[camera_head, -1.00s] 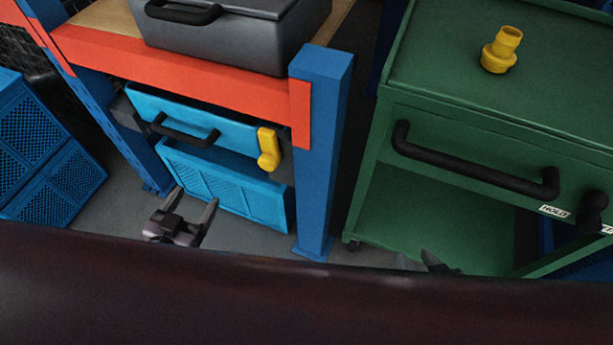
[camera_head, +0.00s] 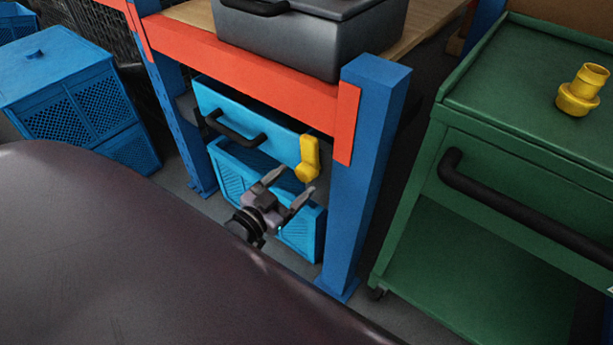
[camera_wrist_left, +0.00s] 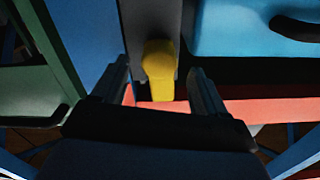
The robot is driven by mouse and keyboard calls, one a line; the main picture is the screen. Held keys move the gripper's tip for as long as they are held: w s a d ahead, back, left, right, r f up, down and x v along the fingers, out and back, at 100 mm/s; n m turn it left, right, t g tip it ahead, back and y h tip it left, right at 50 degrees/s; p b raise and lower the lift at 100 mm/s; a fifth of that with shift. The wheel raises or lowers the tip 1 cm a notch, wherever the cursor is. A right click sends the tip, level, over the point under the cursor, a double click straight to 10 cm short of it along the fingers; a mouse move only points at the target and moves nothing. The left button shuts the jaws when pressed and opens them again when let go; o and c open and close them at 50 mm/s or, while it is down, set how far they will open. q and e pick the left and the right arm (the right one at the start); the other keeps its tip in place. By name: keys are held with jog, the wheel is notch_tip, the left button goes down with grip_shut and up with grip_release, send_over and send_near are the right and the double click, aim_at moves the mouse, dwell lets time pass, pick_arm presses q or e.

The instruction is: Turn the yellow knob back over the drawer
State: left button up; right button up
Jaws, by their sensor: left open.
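The yellow knob (camera_head: 308,158) sits at the right end of the blue drawer (camera_head: 245,115), under the orange beam. Its long part hangs downward beside the drawer's front edge. My left gripper (camera_head: 290,185) is open and empty, just in front of and slightly below the knob. In the left wrist view the knob (camera_wrist_left: 159,72) shows between the two spread fingers (camera_wrist_left: 158,82), ahead of them, with a gap on each side. The drawer (camera_wrist_left: 245,28) lies to the right in that view. My right gripper is not in view.
A blue post (camera_head: 365,170) stands close to the right of the knob. A blue crate (camera_head: 240,175) is below the drawer. A grey case (camera_head: 310,35) rests on the bench above. A green cart (camera_head: 520,130) with a yellow fitting (camera_head: 582,92) stands at the right.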

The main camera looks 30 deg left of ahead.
aim_at(301, 176)
pick_arm(q)
jog(key=w, duration=0.3)
jog(key=shift+w+d+b, duration=0.15)
jog(key=shift+b, duration=0.15)
jog(key=shift+w, duration=0.45)
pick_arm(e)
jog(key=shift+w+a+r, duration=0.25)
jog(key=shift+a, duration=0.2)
pick_arm(q)
grip_shut()
